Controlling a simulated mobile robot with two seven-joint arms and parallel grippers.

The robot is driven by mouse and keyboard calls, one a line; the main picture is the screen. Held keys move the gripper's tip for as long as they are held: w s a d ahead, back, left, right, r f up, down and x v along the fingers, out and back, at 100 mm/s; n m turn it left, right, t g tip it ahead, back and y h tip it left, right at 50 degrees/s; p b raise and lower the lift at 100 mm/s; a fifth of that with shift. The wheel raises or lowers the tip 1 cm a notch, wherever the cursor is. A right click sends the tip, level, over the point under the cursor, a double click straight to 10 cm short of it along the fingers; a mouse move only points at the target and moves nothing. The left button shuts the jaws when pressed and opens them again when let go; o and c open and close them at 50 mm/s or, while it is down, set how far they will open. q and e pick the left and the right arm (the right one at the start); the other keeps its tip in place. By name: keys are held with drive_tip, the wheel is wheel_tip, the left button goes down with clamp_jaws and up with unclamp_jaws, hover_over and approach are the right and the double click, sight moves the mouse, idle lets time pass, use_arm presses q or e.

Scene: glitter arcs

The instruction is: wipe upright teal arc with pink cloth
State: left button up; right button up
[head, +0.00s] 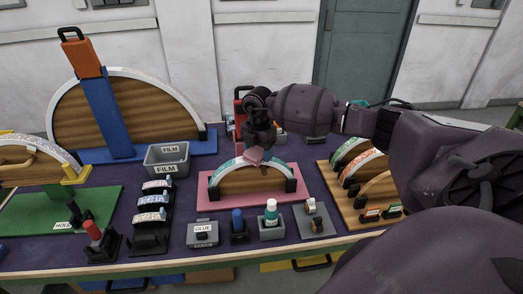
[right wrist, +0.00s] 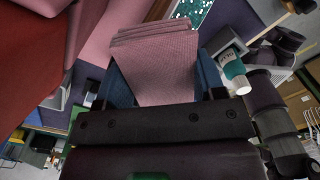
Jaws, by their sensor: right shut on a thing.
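The upright teal arc (head: 222,172) is a glitter strip over a wooden half-disc, standing on a pink base (head: 212,203) at the middle of the table. Black blocks sit at its two ends. My right gripper (head: 260,146) is over the arc's top and shut on the pink cloth (head: 253,156). The cloth is at the crown of the arc; I cannot tell if it presses on it. In the right wrist view the folded cloth (right wrist: 158,62) is between the blue finger pads, with teal glitter (right wrist: 197,10) beyond it. My left gripper is out of view.
A board of arcs (head: 338,204) is at right. A grey film bin (head: 167,158) and a large arc (head: 62,115) are at left.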

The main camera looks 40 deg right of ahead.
sight(246, 151)
drive_tip(key=shift+w+a+r, duration=0.25)
drive_tip(key=shift+w+a, duration=0.1)
drive_tip(key=shift+a, duration=0.15)
drive_tip(key=shift+a, duration=0.1)
drive_tip(key=shift+w+a+f, duration=0.1)
drive_tip(key=shift+w+a, duration=0.25)
drive_tip(key=shift+a, duration=0.1)
drive_tip(key=shift+w+a+f, duration=0.1)
drive_tip(key=shift+w+a, duration=0.2)
drive_tip(key=shift+a, duration=0.15)
drive_tip(key=shift+a, duration=0.15)
